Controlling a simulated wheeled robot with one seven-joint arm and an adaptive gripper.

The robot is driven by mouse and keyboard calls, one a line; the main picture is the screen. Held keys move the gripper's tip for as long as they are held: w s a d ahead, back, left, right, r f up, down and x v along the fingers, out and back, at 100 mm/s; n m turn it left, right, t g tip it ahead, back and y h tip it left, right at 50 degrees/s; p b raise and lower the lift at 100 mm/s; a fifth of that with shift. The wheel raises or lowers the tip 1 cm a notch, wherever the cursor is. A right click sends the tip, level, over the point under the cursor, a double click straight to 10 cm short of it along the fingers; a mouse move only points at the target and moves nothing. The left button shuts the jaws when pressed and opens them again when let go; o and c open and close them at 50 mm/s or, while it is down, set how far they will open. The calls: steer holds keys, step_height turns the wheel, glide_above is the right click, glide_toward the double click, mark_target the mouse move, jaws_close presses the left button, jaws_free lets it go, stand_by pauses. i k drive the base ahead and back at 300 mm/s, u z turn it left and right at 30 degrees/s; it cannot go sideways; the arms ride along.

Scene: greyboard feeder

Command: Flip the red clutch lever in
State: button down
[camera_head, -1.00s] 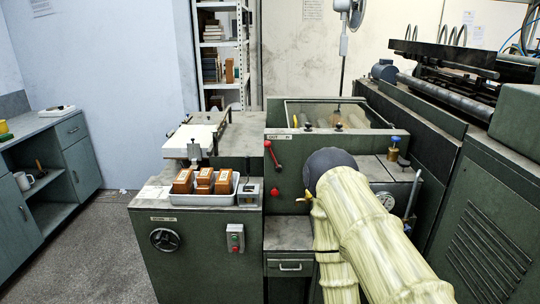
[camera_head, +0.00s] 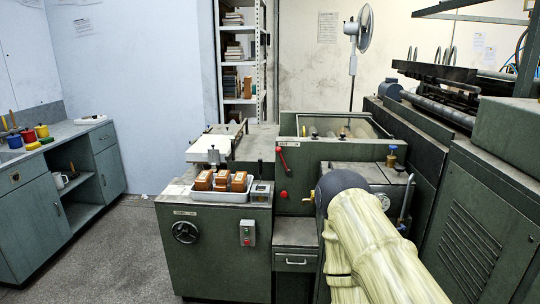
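The red clutch lever (camera_head: 282,159) is on the green front panel of the machine (camera_head: 311,155), left of my arm. It has a red knob at its upper end and slants down to the right. A separate round red knob (camera_head: 284,194) sits below it on the same panel. My arm, in a pale yellow sleeve with a dark grey rounded end, reaches in from the lower right and stands right of the lever. My gripper cannot be made out; the arm's end hides that area.
A white tray (camera_head: 203,196) with brown blocks (camera_head: 221,181) stands on the left cabinet. A handwheel (camera_head: 185,232) and a switch box (camera_head: 247,233) are on its front. A large green machine (camera_head: 481,220) bounds the right. Floor (camera_head: 125,245) is clear at left.

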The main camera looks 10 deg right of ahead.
mark_target(288, 172)
steer(key=u, duration=0.1)
steer(key=i, duration=1.35)
steer(key=z, duration=0.55)
